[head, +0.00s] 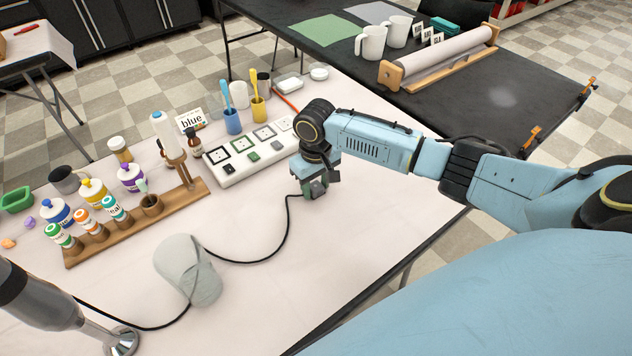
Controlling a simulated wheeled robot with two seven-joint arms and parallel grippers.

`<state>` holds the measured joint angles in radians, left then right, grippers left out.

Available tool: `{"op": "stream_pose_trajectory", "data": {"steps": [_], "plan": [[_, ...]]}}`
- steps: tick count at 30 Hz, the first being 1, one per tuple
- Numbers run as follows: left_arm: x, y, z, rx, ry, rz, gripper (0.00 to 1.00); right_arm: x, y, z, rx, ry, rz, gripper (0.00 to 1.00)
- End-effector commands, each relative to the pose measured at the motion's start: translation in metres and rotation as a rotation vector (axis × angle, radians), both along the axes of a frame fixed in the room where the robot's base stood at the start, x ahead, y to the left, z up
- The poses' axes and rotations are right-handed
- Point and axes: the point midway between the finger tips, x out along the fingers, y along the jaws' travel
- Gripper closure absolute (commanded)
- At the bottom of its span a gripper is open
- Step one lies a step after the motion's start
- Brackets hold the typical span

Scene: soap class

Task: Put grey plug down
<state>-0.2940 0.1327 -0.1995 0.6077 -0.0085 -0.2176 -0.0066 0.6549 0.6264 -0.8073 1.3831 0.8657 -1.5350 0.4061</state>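My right gripper (316,182) points down over the light table, to the right of the white power strip (250,152). A small grey plug (318,189) shows between its fingers, with a black cable leaving it on the left. The gripper looks shut on this plug, close to the tabletop; whether the plug touches the table is hard to tell. The gripper hides part of the plug. The strip has several framed sockets and small dark and green pieces on it. My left gripper is not in view.
The black cable (286,236) runs to a pale grey rounded object (187,270). A hand blender (45,303) is at lower left. A wooden rack (137,222) holds several bottles. Blue (232,121) and yellow (259,110) cups stand behind the strip. The tabletop right of the cable is clear.

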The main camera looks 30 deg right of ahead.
Motion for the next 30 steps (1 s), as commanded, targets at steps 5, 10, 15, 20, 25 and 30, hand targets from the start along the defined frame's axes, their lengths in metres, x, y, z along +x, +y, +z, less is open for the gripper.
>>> {"op": "stream_pose_trajectory", "data": {"steps": [5, 10, 15, 20, 25, 30], "plan": [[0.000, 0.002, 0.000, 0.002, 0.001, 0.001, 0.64, 0.000, 0.000, 0.000, 0.000, -0.001, 0.000, 0.47], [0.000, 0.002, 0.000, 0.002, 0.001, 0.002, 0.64, 0.000, 0.000, 0.001, 0.000, -0.001, 0.000, 0.47], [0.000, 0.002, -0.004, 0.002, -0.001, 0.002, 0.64, 0.001, 0.000, 0.012, -0.001, -0.005, 0.001, 0.47], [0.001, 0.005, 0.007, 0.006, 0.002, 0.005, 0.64, 0.001, 0.000, 0.048, 0.000, -0.005, 0.001, 0.47], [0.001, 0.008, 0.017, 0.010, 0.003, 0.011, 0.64, 0.001, 0.000, 0.087, 0.001, -0.004, 0.001, 0.47], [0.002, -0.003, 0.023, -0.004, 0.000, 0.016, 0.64, 0.001, 0.000, 0.117, 0.001, -0.004, 0.000, 0.47]]}}
